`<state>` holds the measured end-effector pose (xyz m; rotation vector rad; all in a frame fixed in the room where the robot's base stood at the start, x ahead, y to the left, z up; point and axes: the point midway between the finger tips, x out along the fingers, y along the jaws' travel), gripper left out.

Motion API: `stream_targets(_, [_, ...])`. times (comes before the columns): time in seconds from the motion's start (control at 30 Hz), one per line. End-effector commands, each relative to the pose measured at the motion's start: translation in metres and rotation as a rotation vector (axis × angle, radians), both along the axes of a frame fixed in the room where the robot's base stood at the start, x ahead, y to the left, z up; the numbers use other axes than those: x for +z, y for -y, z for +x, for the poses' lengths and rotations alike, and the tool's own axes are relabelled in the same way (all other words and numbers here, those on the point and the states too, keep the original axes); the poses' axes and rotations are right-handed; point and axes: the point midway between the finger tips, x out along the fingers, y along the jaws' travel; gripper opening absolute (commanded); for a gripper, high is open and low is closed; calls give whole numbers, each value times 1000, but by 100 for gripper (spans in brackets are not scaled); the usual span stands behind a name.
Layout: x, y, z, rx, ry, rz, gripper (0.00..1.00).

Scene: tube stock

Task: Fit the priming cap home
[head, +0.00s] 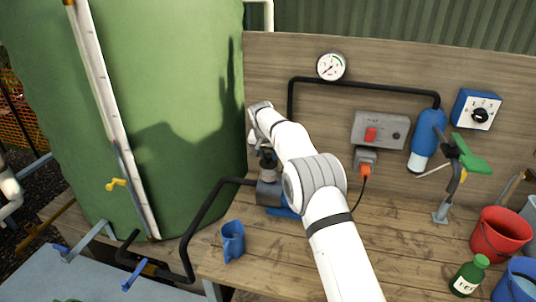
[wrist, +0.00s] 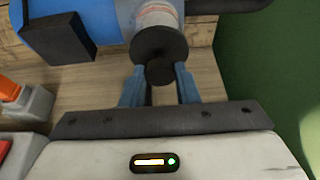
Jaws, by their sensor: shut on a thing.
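The dark priming cap (wrist: 158,42), a round disc with a smaller knob, shows in the wrist view. My gripper (wrist: 160,78) is shut on its knob, one blue finger on each side. The disc lies against or just in front of the pale, labelled cylinder (wrist: 158,14) of the pump; I cannot tell whether it is seated. The pump's blue body (wrist: 75,22) is at the upper left there. In the head view the grey pump (head: 268,192) stands on the bench, with my gripper (head: 263,146) above it and my arm hiding part of it.
A black hose (head: 205,215) runs left from the pump, close to a blue jug (head: 232,241). A large green tank (head: 170,110) stands left. A grey switch box (head: 380,131) and gauge (head: 331,66) are on the back board. A red bucket (head: 498,236) is at right.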

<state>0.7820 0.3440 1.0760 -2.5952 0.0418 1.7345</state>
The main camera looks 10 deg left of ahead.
Motion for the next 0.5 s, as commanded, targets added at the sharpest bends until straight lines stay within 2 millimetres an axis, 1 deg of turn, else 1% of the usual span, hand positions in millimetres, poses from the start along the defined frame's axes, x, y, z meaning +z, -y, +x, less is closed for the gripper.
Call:
stream_targets(0.17, [0,0,0,0,0,0,1])
stream_targets(0.2, [0,0,0,0,0,0,31])
stream_targets(0.4, [0,0,0,0,0,0,48])
stream_targets(0.47, [0,0,0,0,0,0,52])
stream_targets(0.5, [0,0,0,0,0,0,53])
